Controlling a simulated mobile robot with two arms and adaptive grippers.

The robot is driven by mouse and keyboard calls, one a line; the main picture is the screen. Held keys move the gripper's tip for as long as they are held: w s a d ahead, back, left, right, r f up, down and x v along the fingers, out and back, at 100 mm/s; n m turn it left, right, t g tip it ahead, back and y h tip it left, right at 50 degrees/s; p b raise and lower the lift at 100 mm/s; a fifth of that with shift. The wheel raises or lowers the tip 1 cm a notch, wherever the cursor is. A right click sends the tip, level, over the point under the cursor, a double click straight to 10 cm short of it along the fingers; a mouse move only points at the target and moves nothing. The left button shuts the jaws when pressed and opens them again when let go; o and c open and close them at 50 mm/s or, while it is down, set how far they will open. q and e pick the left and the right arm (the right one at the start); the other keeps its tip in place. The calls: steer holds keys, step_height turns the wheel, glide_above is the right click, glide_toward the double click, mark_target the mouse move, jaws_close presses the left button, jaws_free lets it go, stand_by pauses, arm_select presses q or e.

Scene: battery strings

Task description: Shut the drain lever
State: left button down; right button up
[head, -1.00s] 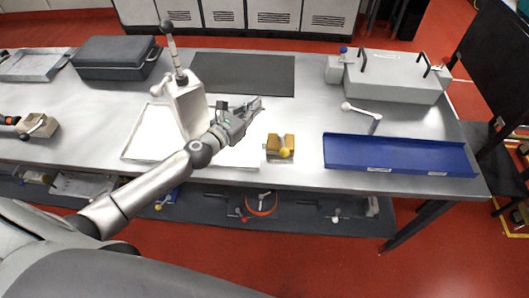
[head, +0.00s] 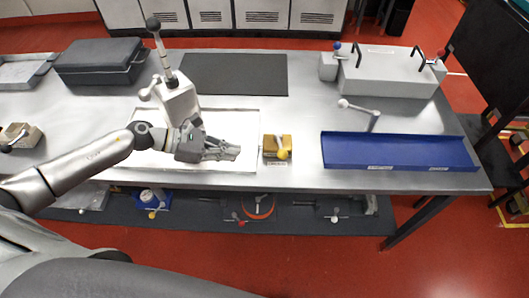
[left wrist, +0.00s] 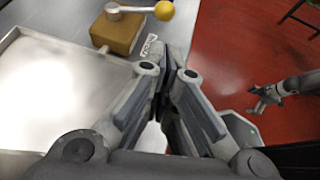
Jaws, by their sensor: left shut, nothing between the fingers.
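A brass valve block (head: 277,148) with a yellow-knobbed lever (head: 282,153) stands near the table's front edge. In the left wrist view the block (left wrist: 117,32) shows at the top, with its lever arm reaching right to the yellow knob (left wrist: 164,11).
A white-knobbed lever (head: 358,108) stands behind the blue tray (head: 400,150). A grey box (head: 390,75) has blue and red knobs. Another block (head: 20,136) is at far left.

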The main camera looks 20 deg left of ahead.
mark_target(282, 154)
arm_select(q)
steer(key=p+x, duration=0.1)
steer(key=x, duration=0.2)
steer(key=p+x, duration=0.1)
steer(key=x, duration=0.2)
steer(key=p+x, duration=0.1)
steer(key=x, duration=0.3)
steer(key=shift+w+d+r+p, duration=0.2)
steer(key=shift+d+r+p, duration=0.1)
steer(key=shift+r, duration=0.1)
